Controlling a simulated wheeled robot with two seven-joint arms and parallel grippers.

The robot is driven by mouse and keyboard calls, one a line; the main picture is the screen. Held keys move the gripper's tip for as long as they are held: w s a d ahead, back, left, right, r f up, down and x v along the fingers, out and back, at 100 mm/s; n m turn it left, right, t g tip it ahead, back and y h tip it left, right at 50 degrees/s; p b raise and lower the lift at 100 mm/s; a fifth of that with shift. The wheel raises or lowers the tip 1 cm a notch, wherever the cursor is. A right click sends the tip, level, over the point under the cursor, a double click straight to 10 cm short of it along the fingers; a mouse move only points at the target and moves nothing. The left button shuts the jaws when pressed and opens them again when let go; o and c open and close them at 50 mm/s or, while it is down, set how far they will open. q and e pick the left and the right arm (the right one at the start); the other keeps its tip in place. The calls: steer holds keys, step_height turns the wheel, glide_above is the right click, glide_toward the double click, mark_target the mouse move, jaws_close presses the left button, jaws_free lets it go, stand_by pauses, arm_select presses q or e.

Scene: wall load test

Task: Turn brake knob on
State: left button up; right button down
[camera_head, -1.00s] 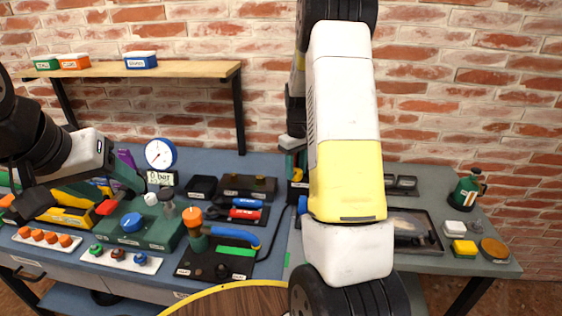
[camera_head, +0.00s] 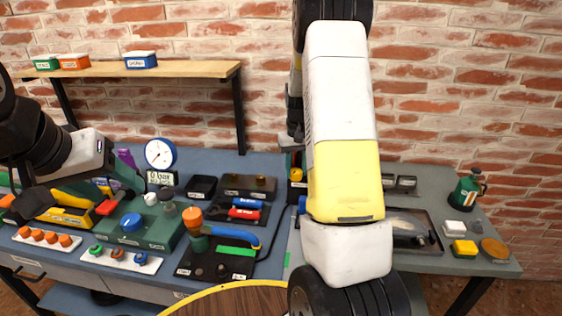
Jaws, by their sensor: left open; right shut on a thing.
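My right arm rises through the middle of the view and hides much of the bench behind it. My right gripper (camera_head: 291,143) shows only in part at the left edge of that arm, low over a small dark device (camera_head: 297,186) with yellow and green parts. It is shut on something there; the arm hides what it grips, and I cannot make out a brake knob.
A pump with an orange knob (camera_head: 193,214) and blue lever (camera_head: 236,234) stands at the front. A gauge (camera_head: 160,154) and red and blue handles (camera_head: 246,208) are behind. A shelf (camera_head: 190,70) is on the wall. A green canister (camera_head: 467,190) stands at the right.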

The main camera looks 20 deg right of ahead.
mark_target(296, 171)
steer(key=m, duration=0.5)
steer(key=shift+m, duration=0.3)
stand_by(0.4)
steer(key=c, duration=0.9)
jaws_free()
steer(key=shift+r, duration=0.15)
step_height(296, 171, up, 8)
steer(key=shift+f, duration=0.2)
